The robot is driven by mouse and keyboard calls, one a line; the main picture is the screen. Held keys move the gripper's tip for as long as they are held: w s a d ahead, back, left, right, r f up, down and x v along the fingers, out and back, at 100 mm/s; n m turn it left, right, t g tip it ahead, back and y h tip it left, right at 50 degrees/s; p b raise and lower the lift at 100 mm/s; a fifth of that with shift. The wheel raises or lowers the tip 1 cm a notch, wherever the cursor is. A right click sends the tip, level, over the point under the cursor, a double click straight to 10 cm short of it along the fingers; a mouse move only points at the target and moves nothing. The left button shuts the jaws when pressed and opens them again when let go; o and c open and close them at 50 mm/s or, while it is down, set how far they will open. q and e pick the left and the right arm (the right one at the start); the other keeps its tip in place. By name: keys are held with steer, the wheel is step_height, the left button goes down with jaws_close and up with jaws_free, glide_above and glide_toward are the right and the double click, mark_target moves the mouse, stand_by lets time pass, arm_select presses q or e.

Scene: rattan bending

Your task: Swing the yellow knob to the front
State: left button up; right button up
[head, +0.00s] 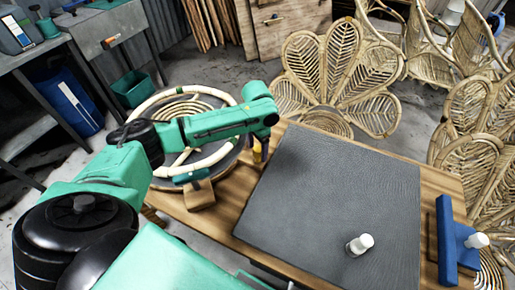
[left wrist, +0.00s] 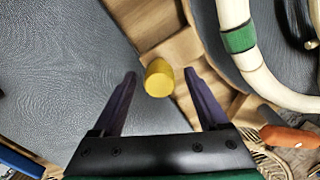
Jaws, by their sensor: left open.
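The yellow knob (left wrist: 158,78) stands between the two dark fingertips of my open left gripper (left wrist: 160,74) in the left wrist view. Gaps show on both sides, so the fingers do not visibly touch it. In the head view my left arm reaches in from the left and its hand points down at the table's left part. The knob shows there only in part (head: 257,153), beside the hand. What the knob is fixed to is mostly hidden, with wood around it in the wrist view. My right gripper is not in view.
A round form with a pale rattan ring (head: 215,153) lies left of the knob, by a wooden block (head: 200,195). A dark mat (head: 330,200) covers the table's middle, bearing a white cylinder (head: 360,244). A blue piece (head: 446,240) lies right. Rattan chairs (head: 340,75) stand behind.

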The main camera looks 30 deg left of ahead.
arm_select(q)
steer(key=shift+f, duration=0.35)
jaws_close()
steer(key=shift+r, duration=0.1)
stand_by(1.1)
